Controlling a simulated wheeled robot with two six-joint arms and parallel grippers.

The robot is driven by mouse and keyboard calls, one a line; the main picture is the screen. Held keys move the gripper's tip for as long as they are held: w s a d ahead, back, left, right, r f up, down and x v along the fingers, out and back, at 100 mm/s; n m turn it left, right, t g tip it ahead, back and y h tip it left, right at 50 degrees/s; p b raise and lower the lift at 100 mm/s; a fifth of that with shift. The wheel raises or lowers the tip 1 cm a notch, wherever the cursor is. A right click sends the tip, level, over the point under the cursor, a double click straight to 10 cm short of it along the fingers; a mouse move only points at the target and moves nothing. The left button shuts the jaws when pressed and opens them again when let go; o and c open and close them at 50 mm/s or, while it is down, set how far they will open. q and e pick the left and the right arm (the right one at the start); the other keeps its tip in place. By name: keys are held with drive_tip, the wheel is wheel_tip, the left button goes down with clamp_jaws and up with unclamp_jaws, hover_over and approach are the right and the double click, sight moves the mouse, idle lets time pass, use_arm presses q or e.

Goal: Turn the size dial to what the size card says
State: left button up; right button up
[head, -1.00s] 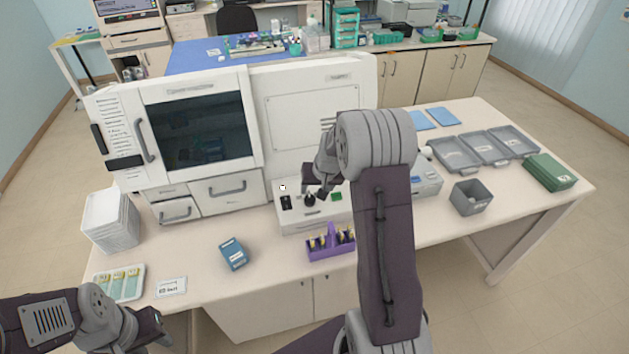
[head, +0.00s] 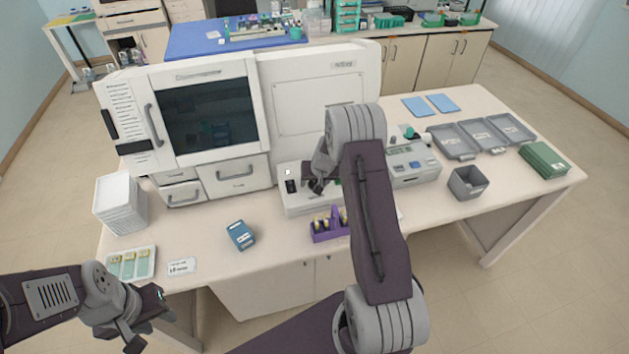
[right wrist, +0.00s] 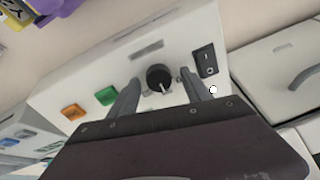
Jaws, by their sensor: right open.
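The black round dial (right wrist: 158,77) with a pale pointer line sits on the white front panel of a low device (head: 300,205). In the right wrist view my right gripper (right wrist: 159,82) is open, with one finger on each side of the dial; I cannot tell if they touch it. In the head view my right gripper (head: 316,184) hides the dial. A small white card (head: 182,267) with print too small to read lies at the front left of the bench. My left gripper (head: 148,322) is low at the left, apart from the bench objects.
Beside the dial are a black rocker switch (right wrist: 206,60), a green button (right wrist: 107,95) and an orange button (right wrist: 74,111). A purple rack (head: 328,230) stands in front of the device. A blue box (head: 240,235) and a slide tray (head: 132,264) are further left.

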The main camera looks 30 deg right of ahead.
drive_tip(key=shift+d, duration=0.2)
drive_tip(key=c, duration=0.4)
clamp_jaws()
drive_tip(key=shift+m, duration=0.3)
drive_tip(key=m+p, duration=0.2)
drive_tip(key=m, duration=0.2)
drive_tip(key=shift+r+m+p, duration=0.15)
drive_tip(key=shift+m+p, duration=0.15)
drive_tip(key=shift+p, duration=0.05)
drive_tip(key=m+p, duration=0.3)
drive_tip(key=m, duration=0.1)
drive_tip(key=shift+h, duration=0.3)
drive_tip(key=shift+m+p, duration=0.55)
drive_tip(key=shift+m, duration=0.35)
drive_tip(key=shift+f, duration=0.2)
